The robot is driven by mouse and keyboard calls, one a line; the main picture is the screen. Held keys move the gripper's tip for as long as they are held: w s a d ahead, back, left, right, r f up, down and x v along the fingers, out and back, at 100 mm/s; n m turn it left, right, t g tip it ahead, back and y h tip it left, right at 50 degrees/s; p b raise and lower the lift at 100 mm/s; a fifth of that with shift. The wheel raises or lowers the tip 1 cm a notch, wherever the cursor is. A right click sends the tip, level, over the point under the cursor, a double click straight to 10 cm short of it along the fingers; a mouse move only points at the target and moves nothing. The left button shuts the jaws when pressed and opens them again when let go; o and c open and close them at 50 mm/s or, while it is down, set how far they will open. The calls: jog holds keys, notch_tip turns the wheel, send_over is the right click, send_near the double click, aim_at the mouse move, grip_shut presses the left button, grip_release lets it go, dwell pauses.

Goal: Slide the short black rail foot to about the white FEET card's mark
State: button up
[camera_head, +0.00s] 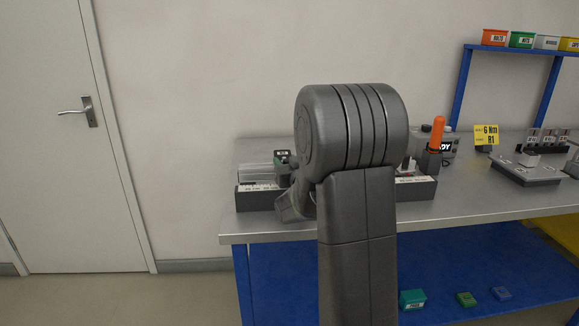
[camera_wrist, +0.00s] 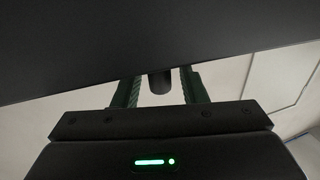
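In the wrist view my gripper (camera_wrist: 159,75) has its two green fingers apart. A short dark cylinder (camera_wrist: 160,84) stands between them, with a visible gap on each side. A large dark flat surface (camera_wrist: 150,40) fills the top of that view and hides what lies beyond. In the head view a long dark rail-like block (camera_head: 256,201) with white label strips lies on the bench, its middle hidden by my arm. I cannot make out the FEET card or clearly identify the rail foot; the lettering is too small. My gripper's fingers cannot be made out in the head view.
The grey bench top (camera_head: 470,203) is clear at the front right. A blue rack (camera_head: 462,85) carries small bins. The bench's left edge is near my arm.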

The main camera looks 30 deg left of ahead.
jog(key=v, duration=1.3)
jog(key=shift+s+d+b, duration=0.25)
jog(key=shift+s+b, duration=0.05)
jog(key=shift+s, duration=0.05)
jog(key=x, duration=1.4)
jog(key=shift+p, duration=0.3)
jog(key=shift+w+d+p, duration=0.15)
jog(key=shift+p, duration=0.15)
jog(key=shift+d, duration=0.2)
